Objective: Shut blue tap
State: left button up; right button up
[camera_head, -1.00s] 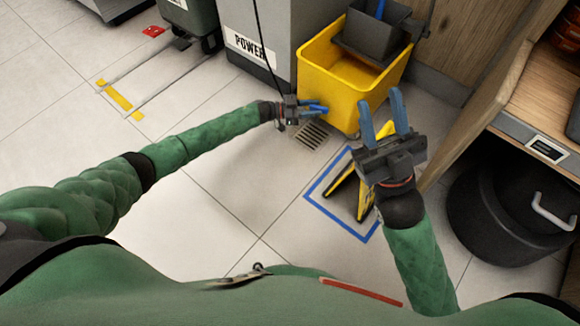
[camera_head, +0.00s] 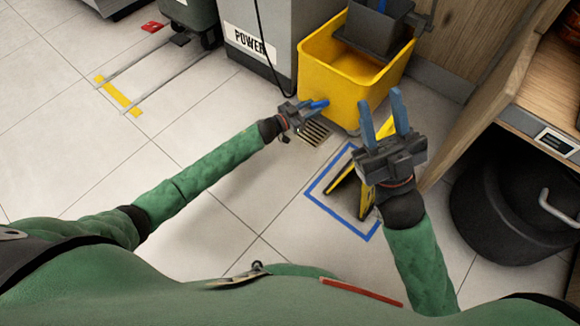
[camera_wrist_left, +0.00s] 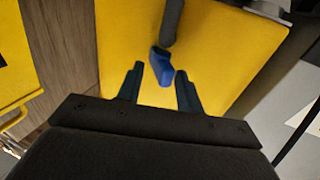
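The blue tap (camera_wrist_left: 160,67) shows in the left wrist view against the yellow bucket, at the end of a dark pipe. I cannot make it out apart from my gripper in the head view. My left gripper (camera_head: 322,104) is at the lower left side of the yellow bucket (camera_head: 340,92). In the left wrist view its two fingers are open, with the tap seen between and just ahead of the tips; I cannot tell whether they touch it. My right gripper (camera_head: 383,97) is open and empty, pointing up in front of the bucket's right side.
A floor drain grate (camera_head: 315,133) lies below the bucket. A yellow floor sign (camera_head: 345,188) stands within a blue taped square (camera_head: 324,207). A grey machine marked POWER (camera_head: 274,35) is at left of the bucket. A wooden counter (camera_head: 490,110) and black bin (camera_head: 500,215) are at right.

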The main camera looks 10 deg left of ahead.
pick_arm(q)
jog(key=s+a+y+p, duration=0.2)
jog(key=a, duration=0.4)
notch_tip(320, 180, up, 5)
jog(key=w+a+n+t+y+p, duration=0.1)
jog(key=w+t+y+p, duration=0.1)
jog(key=t+y+p, duration=0.15)
jog(key=s+d+n+g+y+p, duration=0.1)
jog(key=s+n+y+p, duration=0.1)
jog(key=s+p, duration=0.5)
jog(key=s+d+f+n+g+y+p, duration=0.1)
jog(key=s+n+p, duration=0.3)
jog(key=s, duration=1.5)
jog(key=shift+s+d+f+n+g+y+p, duration=0.25)
jog(key=shift+d+g+y+p, duration=0.4)
jog(key=shift+p, duration=1.1)
jog(key=shift+d, duration=0.1)
